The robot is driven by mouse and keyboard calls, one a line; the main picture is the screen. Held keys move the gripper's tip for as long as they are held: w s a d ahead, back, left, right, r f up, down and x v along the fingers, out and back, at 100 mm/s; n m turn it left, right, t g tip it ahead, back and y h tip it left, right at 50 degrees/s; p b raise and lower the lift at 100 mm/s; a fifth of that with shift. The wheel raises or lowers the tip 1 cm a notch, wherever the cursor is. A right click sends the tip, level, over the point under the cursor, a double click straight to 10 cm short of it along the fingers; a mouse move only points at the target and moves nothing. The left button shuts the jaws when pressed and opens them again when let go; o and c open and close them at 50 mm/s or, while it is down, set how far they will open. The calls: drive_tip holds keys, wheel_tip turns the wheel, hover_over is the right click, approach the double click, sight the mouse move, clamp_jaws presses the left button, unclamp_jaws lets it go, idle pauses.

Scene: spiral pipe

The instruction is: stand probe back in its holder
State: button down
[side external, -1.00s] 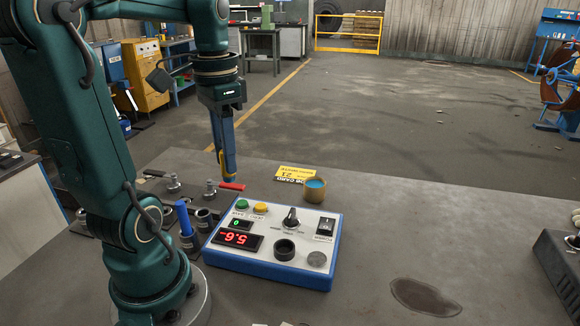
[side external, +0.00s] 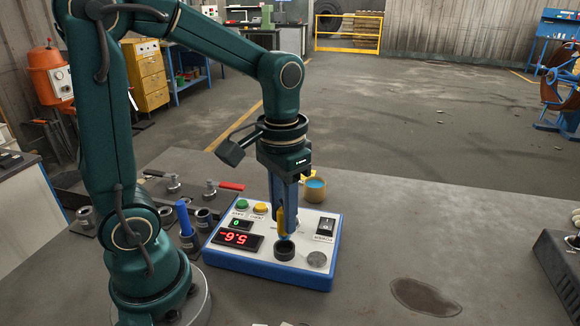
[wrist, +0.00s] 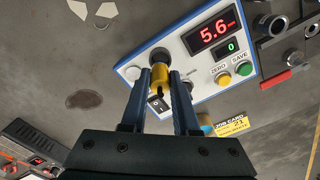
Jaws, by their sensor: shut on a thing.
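My gripper (side external: 284,226) is shut on a yellow probe (side external: 280,219), held upright with its lower end at the black ring socket (side external: 284,252) on the white and blue control box. I cannot tell whether the lower end is inside the ring or just above it. In the wrist view the yellow probe (wrist: 161,76) sits between the two blue fingers (wrist: 161,82), with the dark ring socket (wrist: 158,56) right behind it. The fingers hide part of the probe and the box's dial.
The control box (side external: 258,266) has a red display (side external: 236,239), buttons, a switch (side external: 326,228) and a grey disc (side external: 317,259). A blue rod (side external: 184,217) stands in a dark holder to the left. The table's right part is mostly clear.

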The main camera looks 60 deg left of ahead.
drive_tip(key=shift+f, duration=1.9)
drive_tip(key=c, duration=0.7)
unclamp_jaws()
drive_tip(key=shift+f, duration=0.1)
drive_tip(key=shift+o, duration=0.2)
